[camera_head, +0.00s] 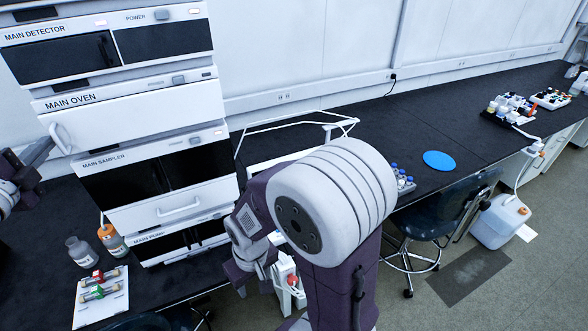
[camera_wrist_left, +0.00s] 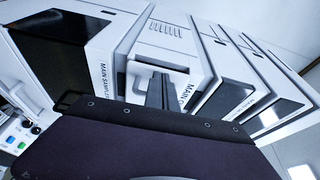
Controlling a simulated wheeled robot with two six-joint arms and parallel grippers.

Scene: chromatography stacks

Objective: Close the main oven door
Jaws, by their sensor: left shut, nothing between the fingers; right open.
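The main oven (camera_head: 72,101) is the labelled white unit in the stack, between the main detector above and the main sampler below. Its white door (camera_head: 140,112) faces me, with a white loop handle (camera_head: 60,138) at its left end. In the left wrist view the fingers (camera_wrist_left: 160,92) reach toward the white handle area (camera_wrist_left: 160,66); contact cannot be told. My right gripper (camera_head: 241,284) hangs low in front of the bench, open, its fingertips mostly hidden.
The main sampler (camera_head: 155,180) has its own handle below the oven. Bottles (camera_head: 82,250) and a white tray (camera_head: 102,295) stand at the bench's left. My right arm covers the middle. A chair (camera_head: 440,212) and a white canister (camera_head: 500,222) stand to the right.

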